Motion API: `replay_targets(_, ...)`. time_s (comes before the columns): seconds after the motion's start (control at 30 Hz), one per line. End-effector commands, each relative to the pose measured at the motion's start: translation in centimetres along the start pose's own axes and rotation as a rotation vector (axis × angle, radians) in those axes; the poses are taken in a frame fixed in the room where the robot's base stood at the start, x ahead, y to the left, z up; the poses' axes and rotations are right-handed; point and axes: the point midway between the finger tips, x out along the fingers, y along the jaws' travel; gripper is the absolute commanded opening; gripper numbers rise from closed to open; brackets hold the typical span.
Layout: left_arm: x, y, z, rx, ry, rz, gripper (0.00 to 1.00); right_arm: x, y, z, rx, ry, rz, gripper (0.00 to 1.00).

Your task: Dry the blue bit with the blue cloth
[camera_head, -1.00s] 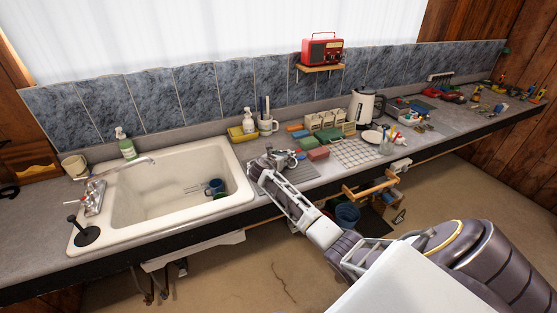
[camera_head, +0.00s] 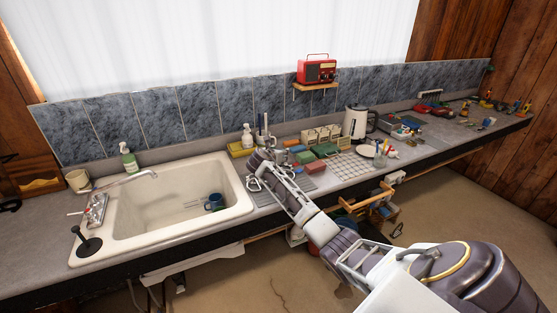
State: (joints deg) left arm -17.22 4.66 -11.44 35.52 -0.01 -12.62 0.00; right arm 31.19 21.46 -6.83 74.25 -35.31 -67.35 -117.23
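My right gripper (camera_head: 259,160) is over the counter just right of the sink, near the back. It is small and dark here, so I cannot tell whether its fingers are open or shut. A shiny metal ring-shaped piece (camera_head: 254,184), possibly a bit, shows just below it beside the sink rim. I cannot tell whether it hangs from the gripper or lies on the counter, and no blue on it is clear. My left gripper is not in view.
The white sink (camera_head: 236,190) holds a blue mug (camera_head: 214,202). A grey ribbed mat lies under my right forearm. A wire rack (camera_head: 352,166), a white kettle (camera_head: 358,122) and small bottles stand to the right. A red radio (camera_head: 317,70) sits on a wall shelf.

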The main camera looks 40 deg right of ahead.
Motion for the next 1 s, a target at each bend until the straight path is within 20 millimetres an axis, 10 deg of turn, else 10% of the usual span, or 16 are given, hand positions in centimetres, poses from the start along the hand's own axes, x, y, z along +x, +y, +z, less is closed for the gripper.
replay_targets(1.0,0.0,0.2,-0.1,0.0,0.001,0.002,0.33,-3.9,-2.8,2.1,0.001,-0.001,0.0,0.24)
